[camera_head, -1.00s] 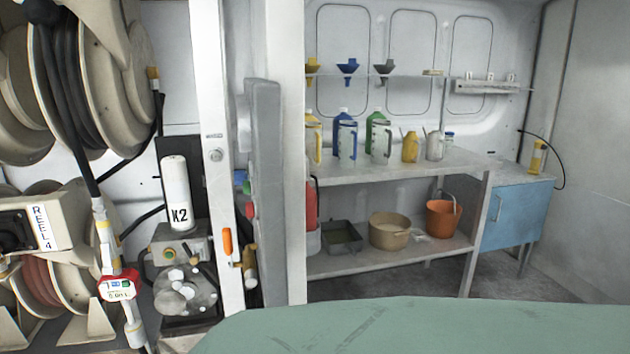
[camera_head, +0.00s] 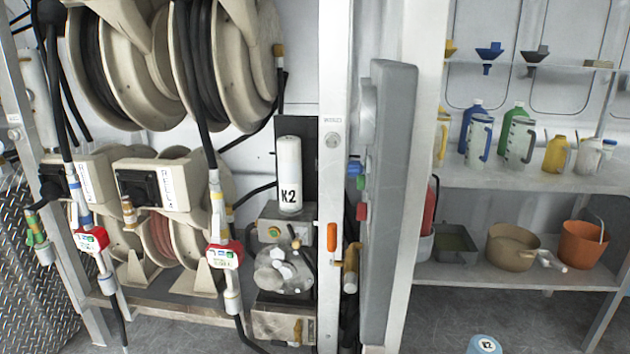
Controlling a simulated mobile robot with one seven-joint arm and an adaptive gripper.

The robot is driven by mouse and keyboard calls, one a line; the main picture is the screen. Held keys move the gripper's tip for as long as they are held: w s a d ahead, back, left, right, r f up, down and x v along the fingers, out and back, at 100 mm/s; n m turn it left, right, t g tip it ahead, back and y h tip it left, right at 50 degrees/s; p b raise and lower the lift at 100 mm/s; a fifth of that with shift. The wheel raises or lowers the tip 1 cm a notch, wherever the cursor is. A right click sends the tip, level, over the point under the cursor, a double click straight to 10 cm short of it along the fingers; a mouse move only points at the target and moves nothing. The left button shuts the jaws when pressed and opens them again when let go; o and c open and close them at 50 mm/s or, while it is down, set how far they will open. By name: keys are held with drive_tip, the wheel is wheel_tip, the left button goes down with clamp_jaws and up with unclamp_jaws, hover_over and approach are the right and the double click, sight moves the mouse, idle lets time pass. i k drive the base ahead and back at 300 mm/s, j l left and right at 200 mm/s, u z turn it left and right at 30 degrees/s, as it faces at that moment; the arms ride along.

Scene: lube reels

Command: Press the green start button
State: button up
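A tall grey control box (camera_head: 388,200) is mounted on the white post right of the reels and shows nearly edge-on. Small coloured knobs stick out from its left side: a blue one (camera_head: 355,168), a green one (camera_head: 361,195) and a red one (camera_head: 361,212). The green one may be the start button, but its face and any label are turned away. A small round button with a greenish centre (camera_head: 274,232) also sits on the pump unit (camera_head: 285,265) under the white K2 cylinder (camera_head: 289,172). My gripper is not in view.
Hose reels (camera_head: 130,60) with hanging hoses and red-metered nozzles (camera_head: 224,254) fill the left. Shelves (camera_head: 540,182) with jugs and buckets stand at right. Some grey floor (camera_head: 440,315) is clear.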

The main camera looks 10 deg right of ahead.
sight(361, 178)
drive_tip(key=j+z, duration=0.15)
drive_tip(key=z, duration=0.5)
drive_tip(key=j+z, duration=0.25)
drive_tip(key=j, duration=0.35)
drive_tip(key=j+z, duration=0.25)
drive_tip(key=j, duration=0.35)
